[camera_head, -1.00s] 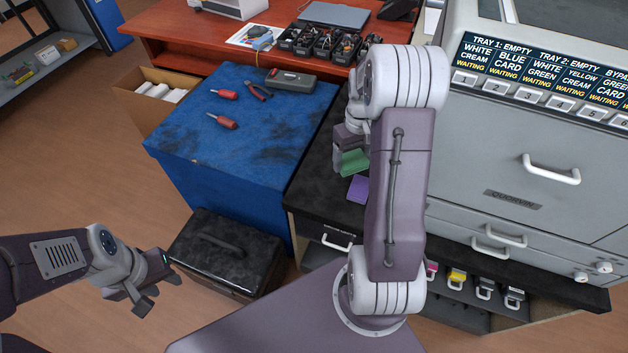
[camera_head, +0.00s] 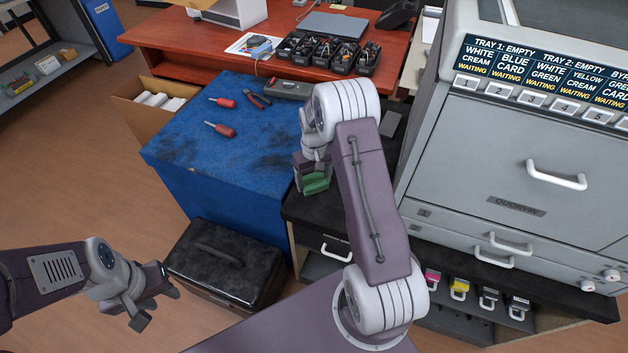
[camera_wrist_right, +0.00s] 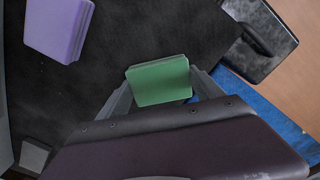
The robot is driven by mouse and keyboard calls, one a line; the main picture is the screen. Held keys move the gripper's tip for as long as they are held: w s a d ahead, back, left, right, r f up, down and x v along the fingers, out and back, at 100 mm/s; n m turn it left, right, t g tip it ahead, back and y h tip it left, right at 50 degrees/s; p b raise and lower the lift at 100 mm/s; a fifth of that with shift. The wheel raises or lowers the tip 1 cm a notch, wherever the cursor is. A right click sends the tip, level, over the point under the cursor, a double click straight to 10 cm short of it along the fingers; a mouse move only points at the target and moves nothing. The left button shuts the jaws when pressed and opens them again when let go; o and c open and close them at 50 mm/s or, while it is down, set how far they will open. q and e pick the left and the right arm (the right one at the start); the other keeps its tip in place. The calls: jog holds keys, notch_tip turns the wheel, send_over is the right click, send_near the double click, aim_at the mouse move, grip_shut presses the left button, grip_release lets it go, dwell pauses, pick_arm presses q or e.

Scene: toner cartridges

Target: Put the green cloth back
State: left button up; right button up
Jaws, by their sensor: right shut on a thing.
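The green cloth (camera_head: 316,184) is a small folded block. My right gripper (camera_head: 309,178) is shut on it, over the black worktop near its left edge, beside the blue-covered table. In the right wrist view the green cloth (camera_wrist_right: 160,82) sits between the two fingers of the right gripper (camera_wrist_right: 162,96). I cannot tell whether it touches the worktop. My left gripper (camera_head: 150,300) is at the lower left, over the floor and away from the cloth; its fingers appear spread and empty.
A folded purple cloth (camera_wrist_right: 58,28) lies on the black worktop (camera_wrist_right: 100,60); my arm hides it in the head view. The blue-covered table (camera_head: 185,150) holds red screwdrivers and pliers. A black case (camera_head: 225,262) stands below. The grey printer (camera_head: 510,150) is on the right.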

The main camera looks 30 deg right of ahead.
aim_at(314, 181)
jog(key=shift+f, duration=0.1)
jog(key=o, duration=1.2)
notch_tip(314, 181, up, 12)
jog(key=r+p, duration=0.1)
jog(key=p, duration=0.1)
jog(key=s+a, duration=0.5)
jog(key=s, duration=0.4)
jog(key=s+a+f+t, duration=0.1)
jog(key=s+a, duration=0.5)
jog(key=s, duration=0.3)
jog(key=shift+s+n, duration=0.15)
jog(key=shift+n, duration=0.25)
